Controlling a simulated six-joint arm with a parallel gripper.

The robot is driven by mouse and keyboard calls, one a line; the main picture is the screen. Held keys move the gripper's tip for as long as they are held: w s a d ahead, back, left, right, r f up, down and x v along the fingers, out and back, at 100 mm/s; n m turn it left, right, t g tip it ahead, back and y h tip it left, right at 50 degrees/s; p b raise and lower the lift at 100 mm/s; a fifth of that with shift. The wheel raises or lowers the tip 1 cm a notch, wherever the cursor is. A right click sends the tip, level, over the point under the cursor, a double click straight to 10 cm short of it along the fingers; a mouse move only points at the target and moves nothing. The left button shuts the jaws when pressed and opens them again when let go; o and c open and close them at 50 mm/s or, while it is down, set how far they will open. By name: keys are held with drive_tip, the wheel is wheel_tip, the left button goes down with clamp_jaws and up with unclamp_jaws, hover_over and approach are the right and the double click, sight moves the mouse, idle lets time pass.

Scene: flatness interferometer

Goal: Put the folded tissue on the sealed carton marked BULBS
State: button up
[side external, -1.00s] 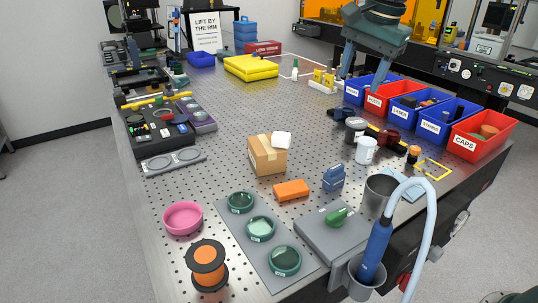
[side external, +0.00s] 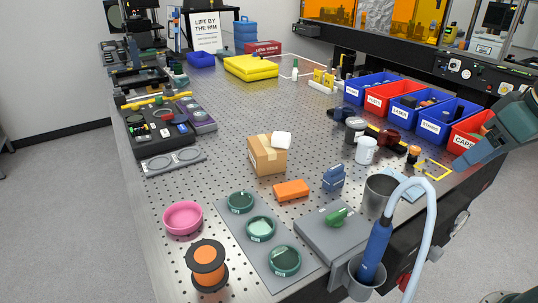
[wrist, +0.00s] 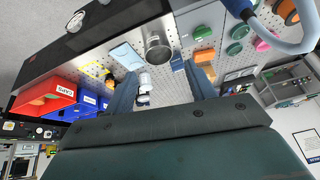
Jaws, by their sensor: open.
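The carton (side external: 266,160) is a small brown cardboard box, taped shut, standing mid-table in the side view. I cannot read a mark on it. A small white folded pad, which looks like the folded tissue (side external: 282,139), rests on its top toward the right, slightly askew. My gripper (wrist: 160,70) is open, with nothing held between its fingers in the wrist view. In the side view my gripper (side external: 455,170) is at the right edge of the table, near a yellow outline and well apart from the carton.
An orange block (side external: 291,190) and a blue clip-like item (side external: 333,178) stand near the carton. A metal cup (side external: 379,193), white jar (side external: 366,151) and light blue sheet (wrist: 127,55) lie toward the right. Labelled bins (side external: 394,99) line the right side.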

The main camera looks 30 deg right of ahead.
drive_tip(key=shift+s+f+n, duration=0.8)
drive_tip(key=shift+s+f, duration=0.4)
drive_tip(key=shift+s, duration=0.15)
drive_tip(key=shift+o, duration=0.6)
drive_tip(key=shift+w, duration=0.1)
drive_tip(key=w+a+r+n+y, duration=0.1)
drive_tip(key=w+a+r+n, duration=0.15)
drive_tip(key=w, duration=0.75)
drive_tip(key=w+a+r+n+y, duration=0.15)
drive_tip(key=w+r, duration=0.25)
drive_tip(key=w, duration=0.6)
drive_tip(key=w+f+n+y, duration=0.1)
drive_tip(key=w+f+n, duration=0.1)
drive_tip(key=w, duration=0.8)
drive_tip(key=w+f+n+g, duration=0.1)
drive_tip(key=w+f+n, duration=0.2)
drive_tip(key=w, duration=0.8)
wheel_tip(320, 180, down, 2)
drive_tip(key=shift+d+f+y, duration=0.2)
drive_tip(key=shift+f+y, duration=0.05)
drive_tip(key=shift+y, duration=0.1)
